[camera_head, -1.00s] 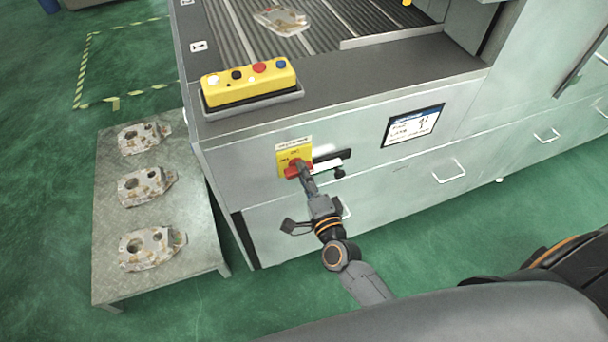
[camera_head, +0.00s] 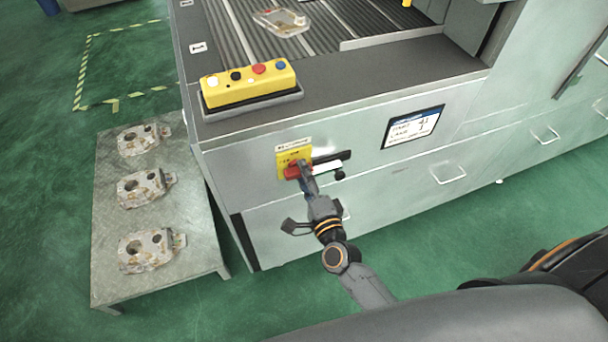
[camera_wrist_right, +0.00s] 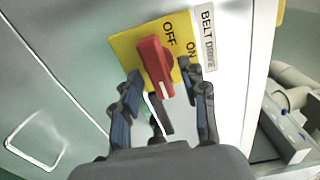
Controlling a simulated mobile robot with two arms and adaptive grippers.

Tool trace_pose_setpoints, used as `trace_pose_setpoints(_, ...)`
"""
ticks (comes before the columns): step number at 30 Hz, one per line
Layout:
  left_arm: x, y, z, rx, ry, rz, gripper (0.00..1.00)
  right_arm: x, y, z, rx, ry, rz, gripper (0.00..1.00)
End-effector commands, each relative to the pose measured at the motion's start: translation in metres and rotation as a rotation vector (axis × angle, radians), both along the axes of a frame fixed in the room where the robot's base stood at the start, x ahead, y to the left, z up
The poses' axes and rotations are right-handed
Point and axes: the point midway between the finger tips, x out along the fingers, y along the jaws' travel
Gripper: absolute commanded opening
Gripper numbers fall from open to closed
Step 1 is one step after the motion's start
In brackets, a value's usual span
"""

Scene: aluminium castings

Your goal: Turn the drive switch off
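The drive switch is a red handle (camera_wrist_right: 157,66) on a yellow plate (camera_wrist_right: 126,50) marked OFF and ON, beside a "BELT DRIVE" label (camera_wrist_right: 207,36). In the head view the red handle (camera_head: 297,171) and yellow plate (camera_head: 284,155) are on the cabinet's front. My right gripper (camera_wrist_right: 160,72) is at the switch, its fingers apart on either side of the handle; it also shows in the head view (camera_head: 306,178). I cannot tell whether the fingers touch it. A white mark shows at the handle's lower end in the wrist view. My left gripper is not in view.
A yellow button box (camera_head: 248,88) sits on the cabinet's ledge (camera_head: 350,85). A display (camera_head: 412,127) and drawer handles are on the front. Several castings lie on a low metal table (camera_head: 195,225) at left; another casting (camera_head: 281,22) is on the belt.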

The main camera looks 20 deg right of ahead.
Motion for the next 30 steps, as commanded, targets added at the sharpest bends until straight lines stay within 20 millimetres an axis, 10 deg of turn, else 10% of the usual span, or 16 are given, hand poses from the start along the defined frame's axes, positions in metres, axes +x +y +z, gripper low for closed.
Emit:
trace_pose_setpoints(8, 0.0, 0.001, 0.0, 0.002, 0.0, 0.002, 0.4, -0.007, 0.0, 0.0, -0.002, 0.001, 0.001, 0.43)
trace_pose_setpoints(30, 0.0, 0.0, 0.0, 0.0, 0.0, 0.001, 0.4, -0.12, -0.004, 0.0, 0.0, 0.0, 0.0, 0.43)
